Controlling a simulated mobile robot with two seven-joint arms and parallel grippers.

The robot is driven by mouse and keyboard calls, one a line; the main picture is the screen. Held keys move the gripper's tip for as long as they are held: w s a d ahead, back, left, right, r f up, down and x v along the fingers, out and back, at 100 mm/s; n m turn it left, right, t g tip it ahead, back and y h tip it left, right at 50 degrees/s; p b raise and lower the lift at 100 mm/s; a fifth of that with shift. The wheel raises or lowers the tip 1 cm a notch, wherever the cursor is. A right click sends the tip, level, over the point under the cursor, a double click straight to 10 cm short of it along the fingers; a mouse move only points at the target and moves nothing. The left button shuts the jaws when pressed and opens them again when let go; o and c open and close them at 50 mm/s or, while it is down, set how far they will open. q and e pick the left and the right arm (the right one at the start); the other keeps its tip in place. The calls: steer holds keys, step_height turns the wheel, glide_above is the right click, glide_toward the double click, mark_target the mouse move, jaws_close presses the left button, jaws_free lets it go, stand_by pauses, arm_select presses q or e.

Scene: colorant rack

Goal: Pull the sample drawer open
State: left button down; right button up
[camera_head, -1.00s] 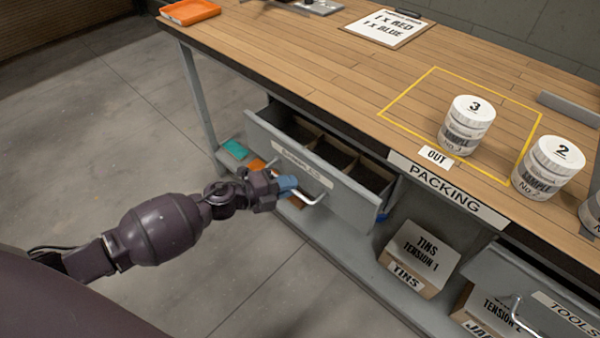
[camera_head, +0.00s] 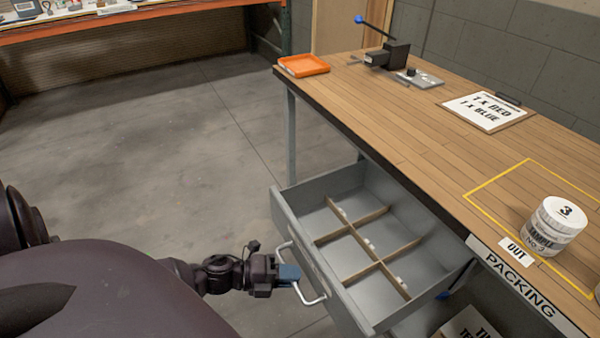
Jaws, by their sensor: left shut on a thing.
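The sample drawer (camera_head: 320,265) is pulled well out from under the wooden bench. Its inside is split by brown dividers into several compartments, with small white pieces on the dividers. A pale bar handle (camera_head: 303,284) is on its front. My left gripper (camera_head: 290,274) is at the handle, its blue fingers shut on the bar. Part of the handle is hidden behind the fingers. My right gripper is not in view.
The bench top (camera_head: 410,140) holds a white tub marked 3 (camera_head: 556,224), a clipboard (camera_head: 487,111), an orange tray (camera_head: 304,66) and a dark press (camera_head: 388,56). A box (camera_head: 468,324) sits below. The floor at left is clear.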

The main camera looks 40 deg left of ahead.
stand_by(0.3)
arm_select(q)
steer(key=c, duration=1.3)
jaws_free()
steer(key=shift+c, duration=0.2)
steer(key=shift+o, duration=0.8)
steer(key=shift+s, duration=0.1)
steer(key=v, duration=1)
steer(key=shift+s+a+p, duration=0.25)
steer(key=shift+a+p, duration=0.05)
steer(key=shift+p, duration=0.15)
